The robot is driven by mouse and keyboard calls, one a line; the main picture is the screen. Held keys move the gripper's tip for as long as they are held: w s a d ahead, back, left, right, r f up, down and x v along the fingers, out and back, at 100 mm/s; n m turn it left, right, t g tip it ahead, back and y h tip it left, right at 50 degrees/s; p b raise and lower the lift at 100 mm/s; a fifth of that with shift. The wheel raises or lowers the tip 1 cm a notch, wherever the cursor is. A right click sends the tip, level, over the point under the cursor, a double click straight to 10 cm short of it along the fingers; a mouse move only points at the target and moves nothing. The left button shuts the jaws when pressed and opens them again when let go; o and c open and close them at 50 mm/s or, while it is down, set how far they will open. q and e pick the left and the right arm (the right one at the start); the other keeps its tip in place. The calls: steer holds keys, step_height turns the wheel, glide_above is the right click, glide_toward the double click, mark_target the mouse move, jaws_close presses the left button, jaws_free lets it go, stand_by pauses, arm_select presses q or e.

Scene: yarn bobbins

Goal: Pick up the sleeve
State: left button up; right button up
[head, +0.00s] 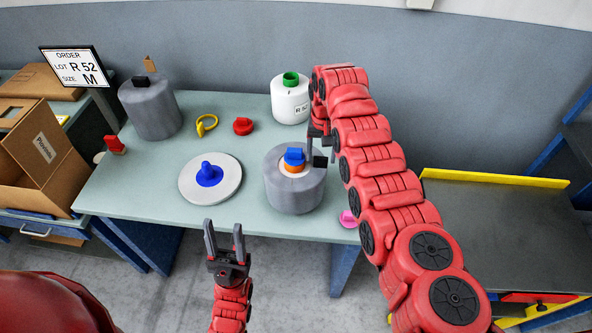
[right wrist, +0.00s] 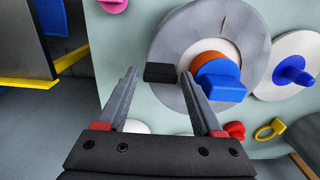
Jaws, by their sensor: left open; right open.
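No thing is plainly marked as the sleeve. A grey round bobbin (head: 295,193) stands on the table, with an orange ring (head: 294,168) and a blue plug (head: 294,155) at its centre. A black block (right wrist: 160,72) sits at its top edge. My right gripper (head: 320,150) is open and points down at this edge. In the right wrist view its fingertips (right wrist: 160,76) are on either side of the block, apart from it as far as I can tell. My left gripper (head: 225,240) is open and empty in front of the table.
Another grey bobbin (head: 151,107) stands at the back left and a white one with a green cap (head: 290,97) at the back. A white disc with a blue knob (head: 209,175), a yellow ring (head: 207,124), a red knob (head: 243,126) and a pink piece (head: 347,219) lie on the table (head: 130,195).

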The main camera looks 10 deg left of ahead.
steer(key=shift+f, duration=0.95)
jaws_close()
